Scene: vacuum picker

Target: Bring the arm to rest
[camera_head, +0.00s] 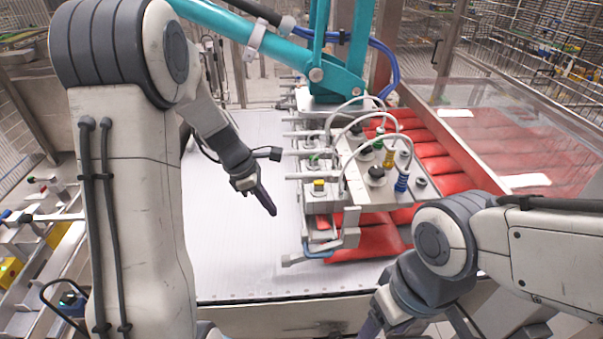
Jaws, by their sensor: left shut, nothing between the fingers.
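My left arm (125,170) comes in from the left, large in the foreground, with its elbow raised at the top left. Its forearm hangs down over the white conveyor surface. My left gripper (268,205) is shut and empty, pointing down to the right, left of the vacuum picker head. My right arm (445,240) comes in from the right edge and bends down at the bottom right. My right gripper (370,326) is only partly in view at the bottom edge, and its fingertips are cut off.
The vacuum picker head (345,170) with hoses and suction fittings hangs from a teal arm (345,50). Red packs (435,150) lie under and behind it. A clear guard panel (520,135) stands at the right. The white surface (235,265) is bare at left and front.

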